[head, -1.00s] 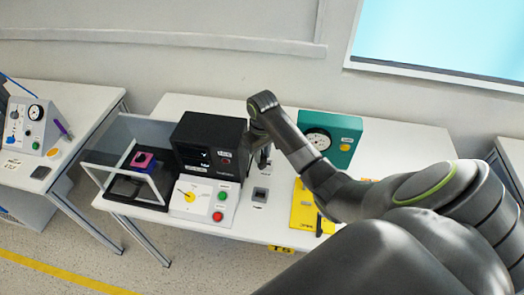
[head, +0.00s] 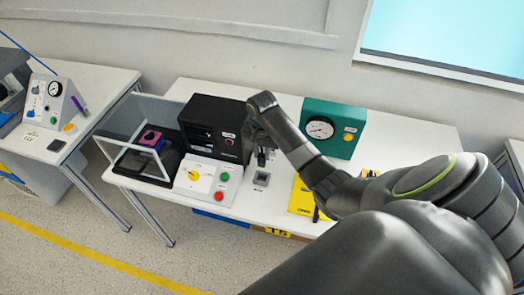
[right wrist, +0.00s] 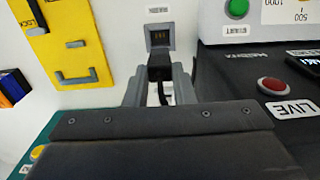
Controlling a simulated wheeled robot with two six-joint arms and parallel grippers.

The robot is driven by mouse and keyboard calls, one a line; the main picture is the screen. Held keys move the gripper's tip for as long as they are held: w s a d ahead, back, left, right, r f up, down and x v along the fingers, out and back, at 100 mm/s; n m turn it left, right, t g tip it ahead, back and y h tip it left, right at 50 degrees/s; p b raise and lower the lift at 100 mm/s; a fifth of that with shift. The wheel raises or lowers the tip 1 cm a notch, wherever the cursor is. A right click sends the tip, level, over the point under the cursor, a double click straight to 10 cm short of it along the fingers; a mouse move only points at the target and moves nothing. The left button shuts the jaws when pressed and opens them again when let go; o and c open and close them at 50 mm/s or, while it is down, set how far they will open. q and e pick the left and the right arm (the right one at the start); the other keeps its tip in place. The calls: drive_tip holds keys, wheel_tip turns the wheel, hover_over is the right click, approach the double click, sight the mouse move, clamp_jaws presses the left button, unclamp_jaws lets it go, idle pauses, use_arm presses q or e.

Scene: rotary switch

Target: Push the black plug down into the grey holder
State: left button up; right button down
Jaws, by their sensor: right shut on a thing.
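The grey holder (head: 261,179) is a small square socket on the white table. It also shows in the right wrist view (right wrist: 160,35), with an opening and small gold-coloured contacts inside. My right gripper (head: 262,158) is just behind the holder in the head view, pointing down. In the right wrist view its two grey fingers (right wrist: 159,84) are shut on the black plug (right wrist: 159,67), with a dark cable running back between them. The plug's front end is close to the holder's near edge; I cannot tell whether they touch. My left gripper is not in view.
A white panel with a yellow knob (head: 195,175) and a black instrument box (head: 213,123) stand left of the holder. A teal gauge box (head: 331,128) stands behind.

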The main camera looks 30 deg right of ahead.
sight(262, 163)
idle(0.3)
drive_tip(key=shift+r+p, duration=0.15)
drive_tip(key=shift+p, duration=0.45)
drive_tip(key=shift+f+b, duration=1.25)
drive_tip(key=shift+f, duration=1.8)
drive_tip(key=shift+p, duration=0.5)
drive_tip(key=shift+p, duration=0.5)
